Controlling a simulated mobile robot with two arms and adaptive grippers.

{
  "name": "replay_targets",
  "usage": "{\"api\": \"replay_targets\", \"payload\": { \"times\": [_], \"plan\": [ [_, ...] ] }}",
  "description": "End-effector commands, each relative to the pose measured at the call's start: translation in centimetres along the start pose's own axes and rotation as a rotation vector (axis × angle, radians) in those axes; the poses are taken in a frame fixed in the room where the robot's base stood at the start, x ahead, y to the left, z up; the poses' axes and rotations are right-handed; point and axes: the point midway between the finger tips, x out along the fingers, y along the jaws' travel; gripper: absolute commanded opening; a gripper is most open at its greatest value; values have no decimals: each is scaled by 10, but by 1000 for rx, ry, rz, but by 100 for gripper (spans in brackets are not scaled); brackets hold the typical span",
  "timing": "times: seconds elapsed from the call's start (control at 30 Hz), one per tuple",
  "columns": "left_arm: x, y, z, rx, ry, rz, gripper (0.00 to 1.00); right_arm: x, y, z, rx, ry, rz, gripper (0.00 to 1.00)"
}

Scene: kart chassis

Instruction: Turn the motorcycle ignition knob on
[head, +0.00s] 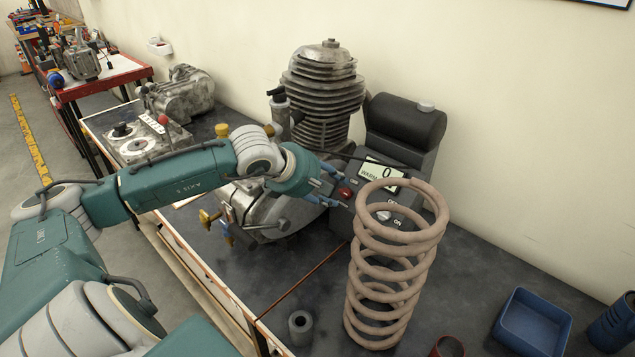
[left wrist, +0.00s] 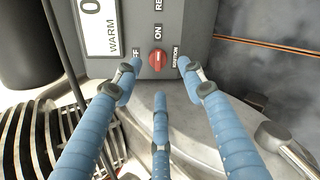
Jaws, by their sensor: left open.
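The red ignition knob (head: 345,193) sits on the grey control panel of the engine stand. It also shows in the left wrist view (left wrist: 157,60), between the ON label and the partly hidden OFF and IGNITION labels. Its exact pointing is too small to tell. My left gripper (head: 331,190) is open just in front of the knob. In the left wrist view its blue fingers (left wrist: 158,76) spread to the left, right and below the knob, with no clear contact. My right gripper is not in view.
A display (head: 384,174) reading 0 and WARM is above the knob. A pale second knob (head: 383,215) is lower right. A large coil spring (head: 359,290) stands in front of the panel. A finned engine (head: 322,95) is behind my arm. A blue tray (head: 533,322) lies at right.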

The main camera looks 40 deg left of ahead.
Motion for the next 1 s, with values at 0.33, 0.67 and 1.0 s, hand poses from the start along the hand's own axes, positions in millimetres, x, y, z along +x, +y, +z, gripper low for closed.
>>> {"api": "replay_targets", "payload": {
  "times": [0.33,0.67,1.0],
  "plan": [
    [-36,0,-3,7,8,2,41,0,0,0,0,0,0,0],
    [-61,-1,2,13,1,-3,41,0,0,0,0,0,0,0],
    [-72,-2,0,0,0,-4,41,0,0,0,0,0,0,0]
  ]
}}
